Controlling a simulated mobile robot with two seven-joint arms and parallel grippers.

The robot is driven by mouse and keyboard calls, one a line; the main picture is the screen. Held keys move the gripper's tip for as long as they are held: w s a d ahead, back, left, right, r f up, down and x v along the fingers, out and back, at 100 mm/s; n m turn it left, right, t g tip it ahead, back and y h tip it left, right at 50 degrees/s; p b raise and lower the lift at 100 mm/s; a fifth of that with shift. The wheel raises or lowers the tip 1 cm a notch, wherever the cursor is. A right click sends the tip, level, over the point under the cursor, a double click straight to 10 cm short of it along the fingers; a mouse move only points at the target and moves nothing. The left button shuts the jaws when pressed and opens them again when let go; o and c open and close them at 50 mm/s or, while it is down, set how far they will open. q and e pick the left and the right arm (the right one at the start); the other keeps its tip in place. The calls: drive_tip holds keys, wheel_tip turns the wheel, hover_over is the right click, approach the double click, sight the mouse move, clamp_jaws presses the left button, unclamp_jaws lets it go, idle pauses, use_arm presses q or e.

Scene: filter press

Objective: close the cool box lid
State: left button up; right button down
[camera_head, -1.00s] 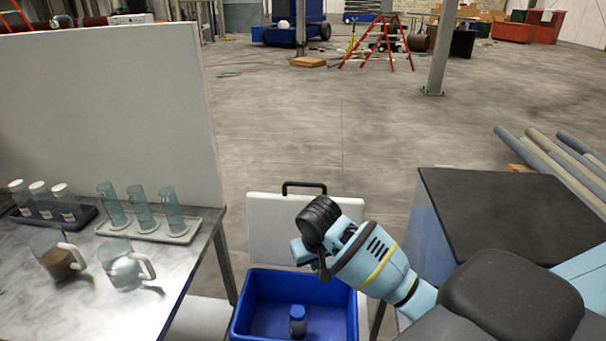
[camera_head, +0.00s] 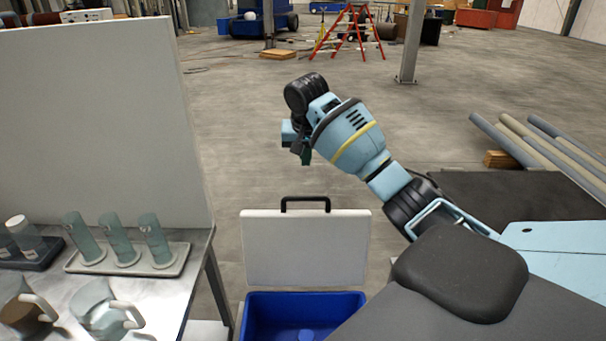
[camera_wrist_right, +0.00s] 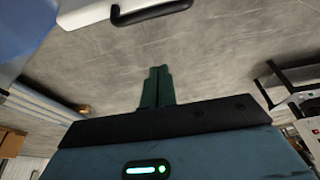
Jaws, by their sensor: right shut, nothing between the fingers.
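The cool box (camera_head: 262,301) is a blue open tub at the bottom middle of the head view, its lower part cut off by the frame. Its white lid (camera_head: 300,250) stands upright at the far rim, with a black handle (camera_head: 305,203) on its top edge. My right gripper (camera_head: 303,150) is raised above and beyond the lid, apart from it. In the wrist view its green fingers (camera_wrist_right: 157,86) are together with nothing between them. The lid's handle (camera_wrist_right: 152,12) and white edge (camera_wrist_right: 85,14) show at the top of that view. My left gripper is out of view.
A bench (camera_head: 190,295) at the left holds a rack of glass cylinders (camera_head: 118,240) and jugs (camera_head: 105,315). A dark-topped table (camera_head: 520,195) stands at the right, with pipes (camera_head: 545,145) beyond it. The floor behind the lid is clear.

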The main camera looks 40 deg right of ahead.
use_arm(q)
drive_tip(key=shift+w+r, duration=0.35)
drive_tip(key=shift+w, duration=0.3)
use_arm(e)
wheel_tip(320, 180, down, 9)
drive_tip(key=shift+s+a, duration=0.25)
drive_tip(key=shift+a, duration=0.15)
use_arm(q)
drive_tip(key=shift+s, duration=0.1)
use_arm(e)
drive_tip(key=shift+f, duration=0.1)
